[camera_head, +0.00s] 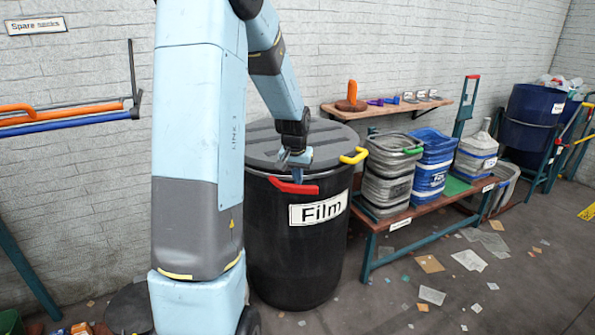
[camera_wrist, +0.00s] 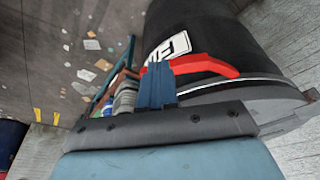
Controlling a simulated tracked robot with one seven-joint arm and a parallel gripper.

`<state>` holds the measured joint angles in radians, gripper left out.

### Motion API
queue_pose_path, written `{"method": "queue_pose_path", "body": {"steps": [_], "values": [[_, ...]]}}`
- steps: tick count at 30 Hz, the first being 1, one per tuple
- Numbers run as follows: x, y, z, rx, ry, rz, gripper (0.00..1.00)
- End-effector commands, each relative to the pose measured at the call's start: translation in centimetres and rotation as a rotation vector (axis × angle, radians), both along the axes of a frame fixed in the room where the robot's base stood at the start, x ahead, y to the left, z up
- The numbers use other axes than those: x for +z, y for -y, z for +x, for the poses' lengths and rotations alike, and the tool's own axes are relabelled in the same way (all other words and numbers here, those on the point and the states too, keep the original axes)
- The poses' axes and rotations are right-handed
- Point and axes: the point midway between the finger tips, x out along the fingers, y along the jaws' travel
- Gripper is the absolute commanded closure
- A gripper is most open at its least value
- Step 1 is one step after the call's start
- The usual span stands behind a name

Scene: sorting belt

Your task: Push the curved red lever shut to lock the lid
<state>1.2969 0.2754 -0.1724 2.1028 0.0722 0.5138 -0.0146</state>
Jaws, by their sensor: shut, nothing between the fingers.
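The curved red lever (camera_head: 292,186) is on the front rim of a black drum (camera_head: 290,245) labelled "Film". The grey lid (camera_head: 265,145) sits on top of the drum. In the wrist view the red lever (camera_wrist: 205,65) runs across the drum's side, just beyond my fingers. My gripper (camera_head: 297,178) points down at the lever, shut and empty. In the wrist view my gripper (camera_wrist: 157,72) has its blue fingers together, overlapping the lever's left part. I cannot tell whether they touch it. A yellow handle (camera_head: 355,156) is at the rim's right.
A bench (camera_head: 385,222) with stacked grey and blue containers stands right of the drum. A wall shelf (camera_head: 385,108) holds small items. Flat scraps (camera_head: 430,264) litter the open floor at right. A blue barrel (camera_head: 532,115) stands at the back.

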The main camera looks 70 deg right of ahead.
Motion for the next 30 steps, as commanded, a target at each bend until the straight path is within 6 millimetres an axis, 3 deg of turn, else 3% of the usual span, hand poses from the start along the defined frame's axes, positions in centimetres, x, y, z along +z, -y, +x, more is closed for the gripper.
{"method": "queue_pose_path", "body": {"steps": [9,18,30], "values": [[-5.5,1.3,0.1,0.000,0.000,0.004,1.00],[-6.2,4.6,0.4,0.002,-0.001,0.000,1.00],[-6.3,5.1,0.4,0.002,-0.001,0.000,1.00]]}}
